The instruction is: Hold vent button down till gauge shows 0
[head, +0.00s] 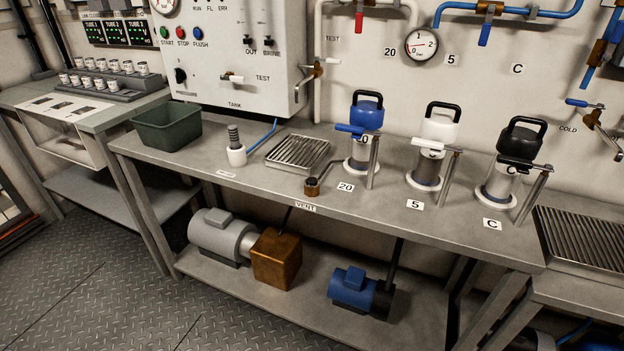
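A small brass vent fitting (312,187) stands at the front edge of the bench, just above a label reading VENT (305,206). Its top looks dark, and I cannot tell whether it is pressed. A round white gauge (421,45) with a brass fitting hangs on the back wall, above the bench. It has a scale with 1 and 2 and a reddish needle pointing toward the left side of the dial. The exact reading is too small to tell. My gripper is not in view, and nothing is seen touching the vent fitting.
Filter housings with blue (367,115), white (439,127) and black (523,137) caps stand right of the vent. The floor (110,280) in front is clear.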

